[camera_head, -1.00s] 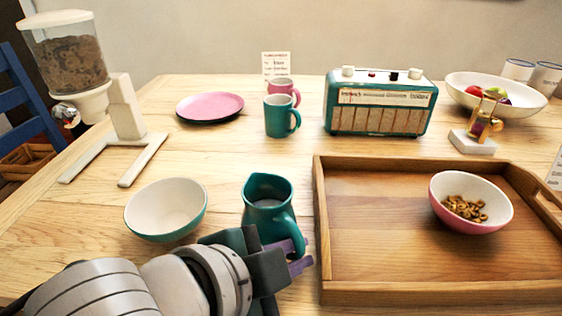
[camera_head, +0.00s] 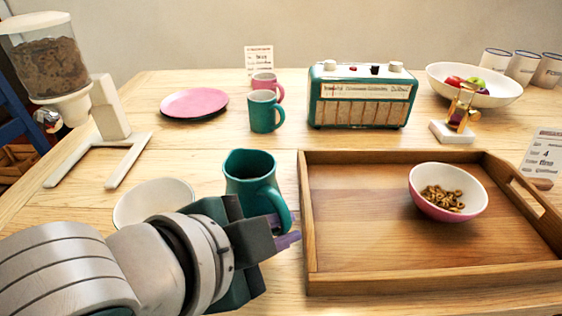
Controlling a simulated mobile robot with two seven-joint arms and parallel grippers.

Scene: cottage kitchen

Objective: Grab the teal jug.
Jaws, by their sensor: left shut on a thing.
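The exact contact and the jug's base are hidden behind the gripper. The jug looks slightly raised off the table. My right gripper is not in view.
A white-and-teal bowl (camera_head: 150,200) is partly hidden behind my left arm. The tray holds a pink bowl (camera_head: 450,205) of cereal. Behind are a teal mug (camera_head: 264,112), a pink mug (camera_head: 268,82), a pink plate (camera_head: 194,102) and a teal radio (camera_head: 360,97). A cereal dispenser (camera_head: 105,110) stands left.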

